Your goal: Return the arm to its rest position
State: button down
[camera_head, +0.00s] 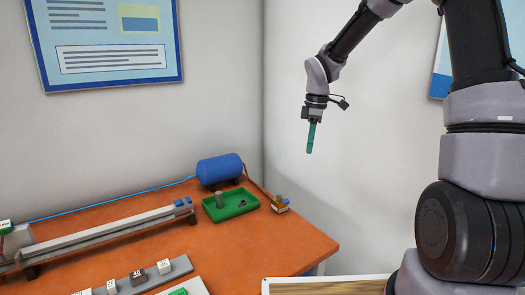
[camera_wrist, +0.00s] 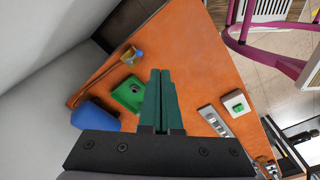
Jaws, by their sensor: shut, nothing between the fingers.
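My arm is raised on the right side of the head view, bent over with the wrist hanging down. My gripper (camera_head: 310,150) points downward in the air, above and to the right of the table's far corner. Its green fingers are together with nothing between them. In the wrist view the gripper (camera_wrist: 161,72) also shows its two green fingers side by side and shut, with the table below. The gripper touches nothing.
The orange table (camera_head: 290,245) carries a blue cylinder (camera_head: 220,168), a green tray (camera_head: 230,205), a small brass-coloured part (camera_head: 280,204) and a long grey rail (camera_head: 100,238). Labelled blocks stand on a grey strip (camera_head: 180,268). A pink frame (camera_wrist: 245,50) shows beyond the table. White walls stand behind.

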jog(key=s+d+r+m+t, duration=0.3)
jog(key=s+d+r+m, duration=0.1)
jog(key=s+r+m, duration=0.5)
jog(key=s+d+r+m+t+y, duration=0.1)
jog(key=s+d+r+m+t, duration=0.3)
jog(key=s+r+m, duration=0.5)
jog(key=s+d+m, duration=0.1)
jog(key=s+m, duration=0.1)
jog(key=s, duration=0.3)
jog(key=shift+s+d+r, duration=0.15)
jog(key=shift+d+r, duration=0.1)
jog(key=shift+r, duration=0.05)
jog(key=shift+a, duration=0.1)
